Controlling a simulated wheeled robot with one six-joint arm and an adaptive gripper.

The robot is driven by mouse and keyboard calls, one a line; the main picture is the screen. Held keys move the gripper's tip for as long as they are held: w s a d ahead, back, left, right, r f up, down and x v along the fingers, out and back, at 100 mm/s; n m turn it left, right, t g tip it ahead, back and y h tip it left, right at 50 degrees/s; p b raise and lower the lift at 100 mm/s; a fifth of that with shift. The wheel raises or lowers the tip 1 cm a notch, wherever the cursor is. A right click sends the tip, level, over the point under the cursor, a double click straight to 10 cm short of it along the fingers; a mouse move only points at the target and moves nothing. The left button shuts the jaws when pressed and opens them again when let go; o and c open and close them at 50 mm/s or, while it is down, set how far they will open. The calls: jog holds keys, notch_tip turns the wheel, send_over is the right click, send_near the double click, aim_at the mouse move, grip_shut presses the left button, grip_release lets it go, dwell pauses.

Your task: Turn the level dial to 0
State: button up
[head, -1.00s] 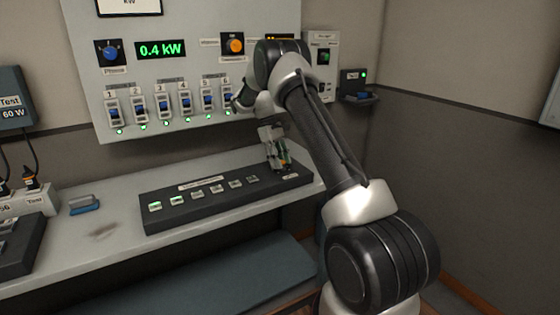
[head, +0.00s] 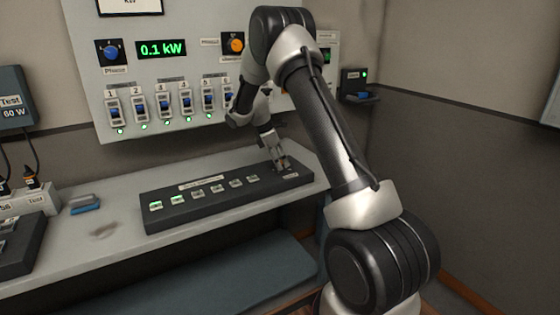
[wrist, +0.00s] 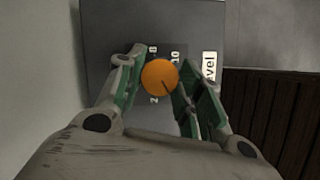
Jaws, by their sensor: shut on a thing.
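The level dial (wrist: 160,76) is a round orange knob on a dark grey panel in the wrist view. A thin dark pointer line on it runs toward the lower right. A white "Level" label (wrist: 209,68) and partly hidden scale numbers, including a 10, lie around it. My gripper (wrist: 158,84) is shut on the dial, one green-padded finger on each side. In the head view my gripper (head: 281,164) points down at the right end of the dark fader console (head: 160,214) and hides the dial.
A wall panel (head: 190,75) behind carries several numbered switches, a blue phase knob (head: 111,52) and another orange knob (head: 236,44). Its green display (head: 161,48) reads 0.1 kW. A blue-handled object (head: 85,205) lies on the bench, left of the console.

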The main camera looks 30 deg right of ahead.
jog(key=shift+n+t, duration=0.6)
jog(key=shift+n, duration=0.9)
jog(key=o, duration=1)
jog(key=shift+o, duration=0.2)
jog(key=v, duration=1.2)
jog(key=shift+s, duration=0.15)
